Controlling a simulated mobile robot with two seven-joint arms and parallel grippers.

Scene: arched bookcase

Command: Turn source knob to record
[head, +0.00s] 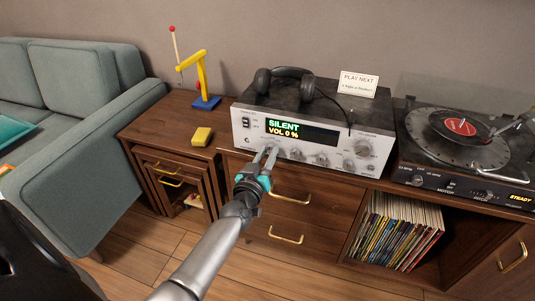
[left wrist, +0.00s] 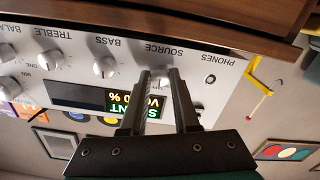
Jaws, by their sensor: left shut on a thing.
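The silver receiver (head: 240,118) stands on the wooden cabinet, its display (head: 300,130) reading SILENT and VOL 0 %. My left gripper (head: 266,152) reaches its lower left front and is shut on the source knob. In the left wrist view, which shows the receiver upside down, the source knob (left wrist: 159,76) sits between the two fingertips (left wrist: 158,74), under the SOURCE label (left wrist: 164,49). The fingers hide most of the knob, so its pointer setting cannot be read. My right gripper is not in view.
Bass knob (left wrist: 104,67) and treble knob (left wrist: 54,86) sit beside the source knob. Headphones (head: 285,75) and a white card (head: 358,83) are on top of the receiver. A turntable (head: 455,140) stands right; a yellow block (head: 202,136) lies left.

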